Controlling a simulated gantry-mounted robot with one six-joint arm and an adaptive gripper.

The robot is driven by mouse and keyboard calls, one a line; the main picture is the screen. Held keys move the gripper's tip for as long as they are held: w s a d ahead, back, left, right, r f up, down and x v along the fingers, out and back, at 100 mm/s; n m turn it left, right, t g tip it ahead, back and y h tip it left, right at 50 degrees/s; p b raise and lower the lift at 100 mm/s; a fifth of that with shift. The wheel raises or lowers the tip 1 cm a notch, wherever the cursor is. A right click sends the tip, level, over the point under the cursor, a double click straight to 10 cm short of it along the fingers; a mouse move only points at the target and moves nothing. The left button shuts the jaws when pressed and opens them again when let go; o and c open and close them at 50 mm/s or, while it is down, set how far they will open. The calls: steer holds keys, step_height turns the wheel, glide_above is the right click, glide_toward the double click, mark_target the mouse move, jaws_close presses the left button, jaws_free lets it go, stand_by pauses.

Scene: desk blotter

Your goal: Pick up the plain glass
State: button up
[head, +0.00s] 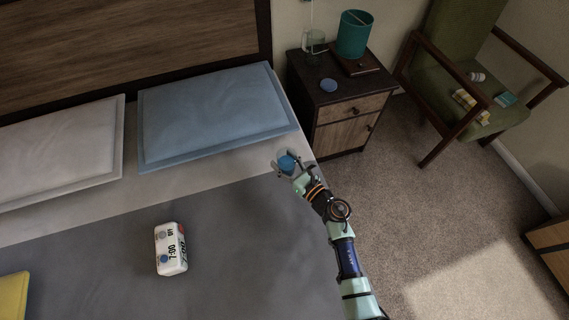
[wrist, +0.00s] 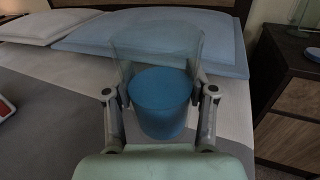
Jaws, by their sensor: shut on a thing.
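My gripper (head: 288,164) is shut on a clear glass (wrist: 157,48), with one finger on each side of it. The glass is see-through above and solid blue below; I cannot tell whether the blue is its contents or its base. It looks upright in the wrist view, and its blue part (head: 286,164) shows between the fingers in the head view. The gripper is over the right edge of the bed, near the blue pillow (head: 215,115). Any gap between the glass and the bed is hard to judge.
A nightstand (head: 340,105) at the back right bears a teal lampshade-like cylinder (head: 355,33), a clear glass vessel (head: 314,42) and a blue disc (head: 328,86). A green armchair (head: 465,70) stands at the far right.

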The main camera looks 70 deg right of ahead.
step_height(320, 180, up, 10)
steer(key=p, duration=0.5)
steer(key=shift+f, duration=0.25)
steer(key=shift+d, duration=0.1)
